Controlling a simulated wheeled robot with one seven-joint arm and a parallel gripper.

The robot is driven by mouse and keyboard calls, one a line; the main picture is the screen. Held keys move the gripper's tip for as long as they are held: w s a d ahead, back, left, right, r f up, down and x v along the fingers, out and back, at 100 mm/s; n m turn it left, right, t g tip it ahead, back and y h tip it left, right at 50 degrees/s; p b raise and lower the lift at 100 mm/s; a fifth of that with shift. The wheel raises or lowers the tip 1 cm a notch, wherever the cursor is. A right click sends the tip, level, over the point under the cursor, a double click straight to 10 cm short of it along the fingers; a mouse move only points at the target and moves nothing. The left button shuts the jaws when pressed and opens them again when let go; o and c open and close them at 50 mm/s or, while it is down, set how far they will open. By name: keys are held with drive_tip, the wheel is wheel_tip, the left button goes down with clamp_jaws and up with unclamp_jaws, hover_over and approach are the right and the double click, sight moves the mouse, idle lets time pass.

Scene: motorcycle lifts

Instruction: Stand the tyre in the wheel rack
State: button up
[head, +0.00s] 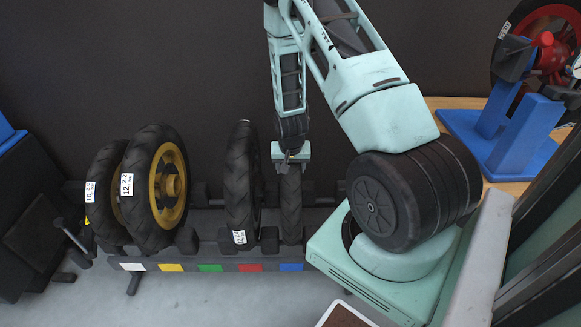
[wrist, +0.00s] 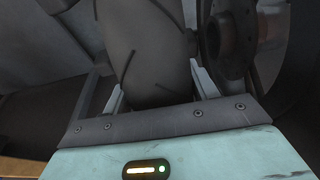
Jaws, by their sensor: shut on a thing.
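A narrow black tyre (head: 291,210) hangs upright, edge-on, below my gripper (head: 291,158) in the head view. My gripper is shut on the top of its tread. In the wrist view the tread of the tyre (wrist: 148,50) fills the space between the two fingers (wrist: 157,88). The wheel rack (head: 222,267) is a long dark rack with white, yellow, green, red and blue marks along its front. The held tyre is at the rack's right part, above the blue mark. I cannot tell whether its bottom bears on the rack.
Two wheels with gold rims (head: 168,187) stand at the rack's left. Another tyre (head: 240,185), labelled low down, stands close left of the held one. A blue stand (head: 515,135) with a red-hubbed wheel is on a wooden bench at the right. A black wall is behind.

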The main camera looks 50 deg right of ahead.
drive_tip(key=o, duration=1.7)
drive_tip(key=shift+o, duration=0.3)
drive_tip(key=shift+f, duration=0.1)
drive_tip(key=p+v, duration=0.2)
drive_tip(key=v, duration=1.5)
drive_tip(key=shift+r, duration=0.25)
